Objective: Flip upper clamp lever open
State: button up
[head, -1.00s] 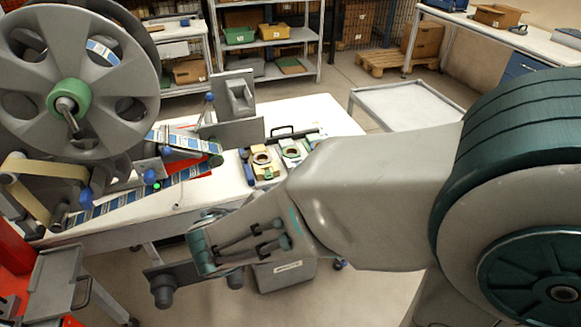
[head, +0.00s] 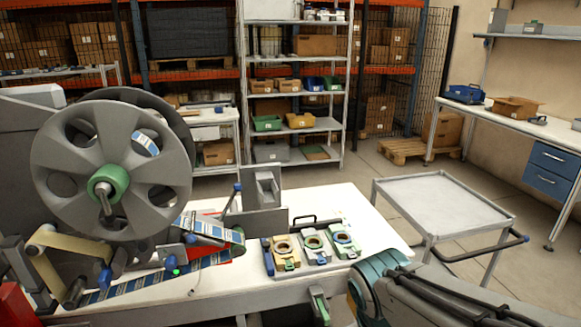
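A tape reel (head: 75,150) with a green hub (head: 106,186) stands at the left. Blue-and-white printed tape (head: 208,228) runs below it to the right. Small blue-knobbed levers show around the tape path: one upright beside the grey plate (head: 237,188), one by the tape (head: 191,239) and one lower left (head: 105,279). I cannot tell which is the upper clamp lever or how far any is turned. The teal wrist of my arm (head: 372,280) is at the lower right, well apart from these levers. A grey-and-green piece (head: 319,306) left of it may be my gripper; its opening is unclear.
Several small coloured fixtures (head: 314,247) lie on the white table (head: 363,215) right of the tape. A grey upright plate (head: 257,222) stands behind the tape. An empty grey cart (head: 440,202) stands at the right. Shelving (head: 350,85) is at the back.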

aim_at(191, 238)
jog(key=u, duration=1.25)
